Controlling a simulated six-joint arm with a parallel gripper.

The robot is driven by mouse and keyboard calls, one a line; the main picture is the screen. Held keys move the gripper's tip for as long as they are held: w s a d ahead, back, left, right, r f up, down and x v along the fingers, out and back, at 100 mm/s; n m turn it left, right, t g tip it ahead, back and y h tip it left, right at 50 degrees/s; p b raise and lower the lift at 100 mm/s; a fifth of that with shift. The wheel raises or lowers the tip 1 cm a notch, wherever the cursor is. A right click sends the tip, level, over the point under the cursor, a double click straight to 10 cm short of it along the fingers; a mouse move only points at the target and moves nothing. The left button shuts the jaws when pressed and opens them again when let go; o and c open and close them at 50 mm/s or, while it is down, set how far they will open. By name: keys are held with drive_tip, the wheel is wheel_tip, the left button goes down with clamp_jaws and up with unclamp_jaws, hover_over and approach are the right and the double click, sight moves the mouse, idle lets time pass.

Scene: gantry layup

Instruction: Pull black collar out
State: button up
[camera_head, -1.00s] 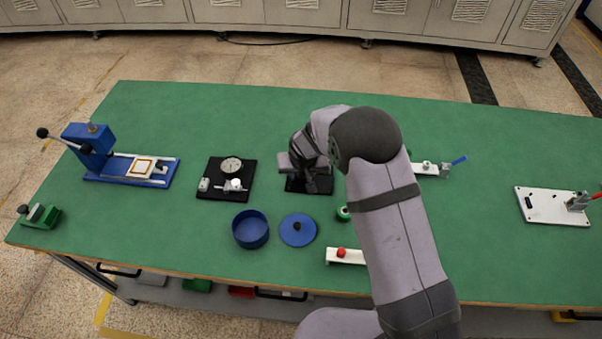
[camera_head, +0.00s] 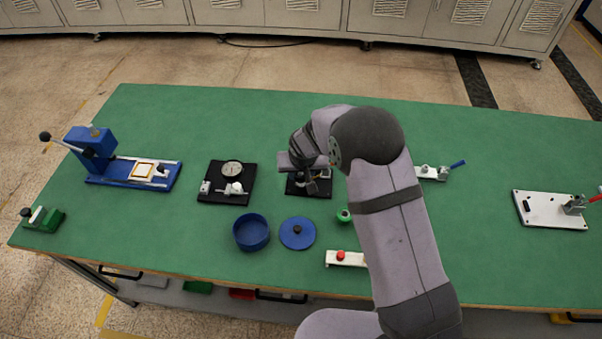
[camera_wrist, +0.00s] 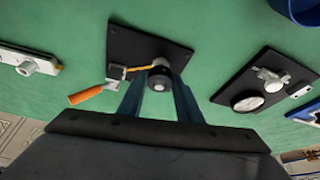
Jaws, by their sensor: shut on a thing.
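In the wrist view, a black collar (camera_wrist: 160,73) with a grey centre sits between my fingertips. My gripper (camera_wrist: 161,88) is shut on it. The collar is over the near part of a black fixture plate (camera_wrist: 133,40); I cannot tell whether it is seated or lifted clear. A toggle clamp with an orange handle (camera_wrist: 85,95) is at the plate's left edge, and a thin yellow-orange bar (camera_wrist: 141,68) runs toward the collar. In the head view, my gripper (camera_head: 314,182) is over the same black plate (camera_head: 295,188), and my wrist hides much of it.
Left of the fixture is another black plate (camera_head: 212,197) with a dial gauge (camera_head: 232,168). A blue bowl (camera_head: 250,233) and a blue lid (camera_head: 297,236) lie in front. A white bar with a red knob (camera_head: 345,259) is near the front edge. The green table behind is clear.

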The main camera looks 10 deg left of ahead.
sight(301, 176)
drive_tip(key=shift+r+p, duration=1.35)
drive_tip(key=shift+r, duration=0.95)
drive_tip(key=shift+r+p, duration=1)
drive_tip(key=shift+r, duration=0.7)
